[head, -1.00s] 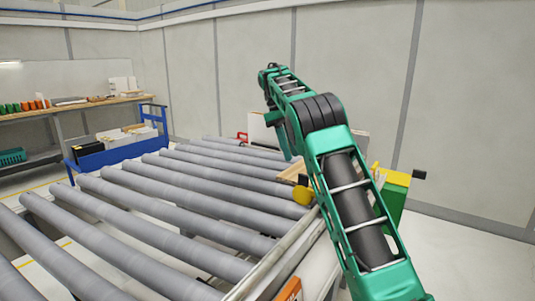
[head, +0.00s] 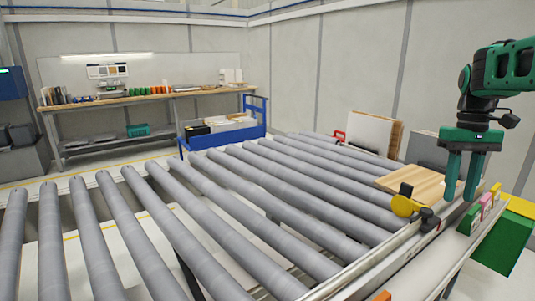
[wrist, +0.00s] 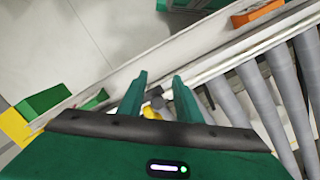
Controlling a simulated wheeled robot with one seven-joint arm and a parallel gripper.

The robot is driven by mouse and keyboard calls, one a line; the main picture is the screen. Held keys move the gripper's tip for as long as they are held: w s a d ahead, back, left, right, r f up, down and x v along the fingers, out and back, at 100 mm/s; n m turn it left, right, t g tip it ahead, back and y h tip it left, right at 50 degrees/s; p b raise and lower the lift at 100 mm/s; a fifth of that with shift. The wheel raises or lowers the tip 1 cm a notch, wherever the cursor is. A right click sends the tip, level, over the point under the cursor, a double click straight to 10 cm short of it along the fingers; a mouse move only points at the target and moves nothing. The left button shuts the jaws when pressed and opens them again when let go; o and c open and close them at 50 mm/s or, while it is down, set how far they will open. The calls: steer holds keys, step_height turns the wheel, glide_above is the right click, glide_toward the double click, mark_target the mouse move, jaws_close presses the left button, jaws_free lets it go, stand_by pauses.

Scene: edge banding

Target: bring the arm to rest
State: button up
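My gripper (head: 461,193) hangs at the right of the head view, above the right-hand rail of the roller conveyor (head: 245,190). Its two green fingers point down and stand apart with nothing between them. In the wrist view the fingers (wrist: 158,95) are also apart and empty, over the conveyor's edge. My green arm comes in from the right edge of the head view.
A light wooden board (head: 418,184) lies on the rollers beside my gripper. A yellow round part (head: 402,206) sits at the rail. A green box (head: 503,242) stands at the right. A blue cart (head: 222,137) and a workbench (head: 160,98) stand behind. Most rollers are bare.

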steer(key=s+a+f+m, duration=0.1)
steer(key=s+f, duration=0.3)
steer(key=s, duration=0.5)
steer(key=s+a+f+m+t, duration=0.1)
steer(key=s+a+f+m, duration=0.1)
steer(key=s+f, duration=0.3)
steer(key=s+a+f+m, duration=0.2)
steer(key=s+f, duration=0.2)
steer(key=s, duration=0.8)
steer(key=shift+s+a+f+m, duration=0.25)
steer(key=shift+s+f+m, duration=0.05)
steer(key=shift+w+f, duration=0.25)
steer(key=shift+w, duration=0.4)
